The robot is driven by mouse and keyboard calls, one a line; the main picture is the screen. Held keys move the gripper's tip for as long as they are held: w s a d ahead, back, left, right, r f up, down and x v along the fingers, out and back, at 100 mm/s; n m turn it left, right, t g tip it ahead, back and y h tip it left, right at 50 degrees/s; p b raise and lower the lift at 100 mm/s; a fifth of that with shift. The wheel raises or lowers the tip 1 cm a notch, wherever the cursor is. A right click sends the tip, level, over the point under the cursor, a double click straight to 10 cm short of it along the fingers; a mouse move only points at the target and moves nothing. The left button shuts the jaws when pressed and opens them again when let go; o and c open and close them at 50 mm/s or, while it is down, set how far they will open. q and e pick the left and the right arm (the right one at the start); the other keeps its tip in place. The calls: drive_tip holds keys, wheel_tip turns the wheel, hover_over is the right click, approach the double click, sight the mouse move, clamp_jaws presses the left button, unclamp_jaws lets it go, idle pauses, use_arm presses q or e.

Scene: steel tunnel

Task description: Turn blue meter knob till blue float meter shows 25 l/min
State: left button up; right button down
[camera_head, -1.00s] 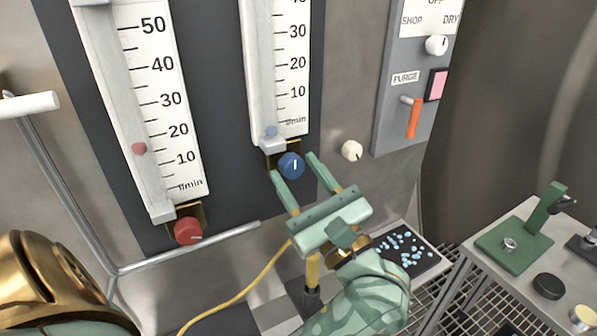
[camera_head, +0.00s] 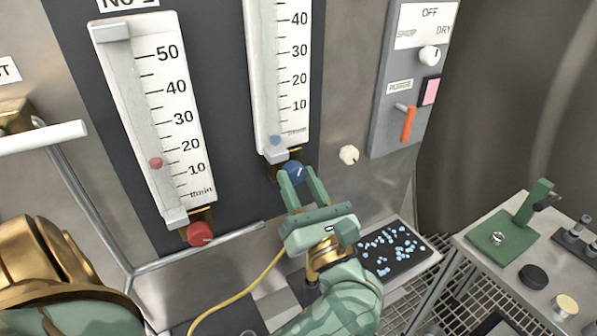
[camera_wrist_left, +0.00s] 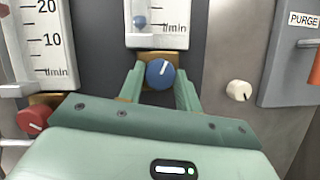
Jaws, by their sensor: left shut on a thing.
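The blue knob (camera_head: 294,171) sits below the blue float meter (camera_head: 282,85). It also shows in the left wrist view (camera_wrist_left: 160,73), its white mark tilted slightly right of upright. The blue float (camera_head: 275,140) rests near the bottom of the tube, below the 10 mark; it also shows in the left wrist view (camera_wrist_left: 140,21). My left gripper (camera_head: 299,178) is shut on the blue knob, one finger on each side; in the left wrist view the fingers (camera_wrist_left: 160,80) flank it. My right gripper is not in view.
The red float meter (camera_head: 155,110) with its red knob (camera_head: 200,234) stands to the left. A white knob (camera_head: 348,155) and a grey panel with an orange lever (camera_head: 408,124) are to the right. A metal rail (camera_head: 200,252) runs below the red knob.

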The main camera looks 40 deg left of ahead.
use_arm(q)
drive_tip(key=shift+r+m+t+h+p, duration=0.1)
drive_tip(key=shift+m+t+h+p, duration=0.6)
drive_tip(key=shift+m+p, duration=0.9)
drive_tip(key=o, duration=1)
drive_tip(key=shift+a, duration=0.1)
